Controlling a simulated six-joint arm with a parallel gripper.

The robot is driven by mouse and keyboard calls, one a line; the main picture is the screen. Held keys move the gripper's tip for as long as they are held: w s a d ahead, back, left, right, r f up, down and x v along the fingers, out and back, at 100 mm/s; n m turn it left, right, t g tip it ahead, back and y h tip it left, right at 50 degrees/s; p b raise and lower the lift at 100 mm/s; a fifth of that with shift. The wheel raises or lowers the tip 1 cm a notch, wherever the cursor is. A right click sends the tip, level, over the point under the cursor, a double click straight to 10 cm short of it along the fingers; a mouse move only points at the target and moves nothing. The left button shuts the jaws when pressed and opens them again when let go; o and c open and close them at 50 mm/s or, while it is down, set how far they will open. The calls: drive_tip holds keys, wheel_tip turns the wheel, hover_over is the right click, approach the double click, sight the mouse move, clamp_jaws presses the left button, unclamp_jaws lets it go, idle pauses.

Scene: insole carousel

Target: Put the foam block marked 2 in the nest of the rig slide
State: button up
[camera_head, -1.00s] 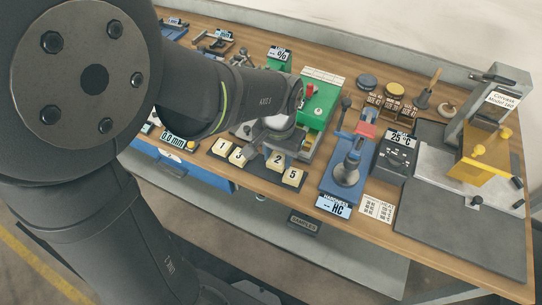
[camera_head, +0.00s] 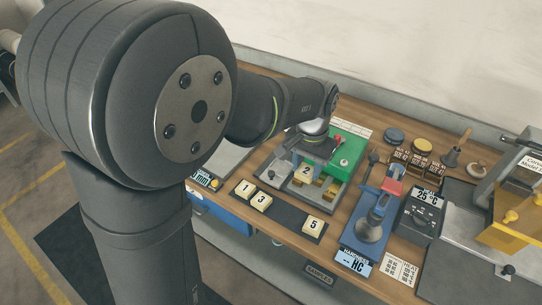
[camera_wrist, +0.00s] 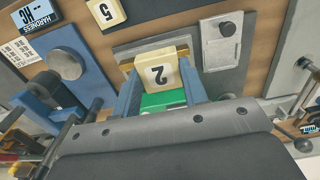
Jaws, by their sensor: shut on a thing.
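The cream foam block marked 2 (camera_head: 306,173) is between the blue fingers of my gripper (camera_wrist: 162,82), which is shut on it. In the wrist view the block (camera_wrist: 160,73) shows its numbered face, upside down in the picture. My gripper holds it over the near part of the rig, in front of the green housing (camera_head: 349,150). A grey rig plate (camera_head: 273,171) shows to the left, and a brass-coloured part (camera_head: 328,187) sits just right of the block. The nest is largely hidden by the block and fingers; I cannot tell whether the block touches it.
The dark sample tray (camera_head: 287,212) in front holds block 1 (camera_head: 244,188), block 3 (camera_head: 261,201) and block 5 (camera_head: 314,224), with a gap between 3 and 5. The blue hardness tester (camera_head: 366,229) stands close on the right.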

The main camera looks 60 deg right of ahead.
approach(281, 167)
drive_tip(key=shift+a, duration=0.1)
drive_tip(key=shift+f, duration=2.7)
drive_tip(key=shift+f, duration=0.6)
drive_tip(key=o, duration=1)
wheel_tip(281, 167, up, 17)
drive_tip(key=shift+r, duration=0.2)
drive_tip(key=shift+f, duration=0.1)
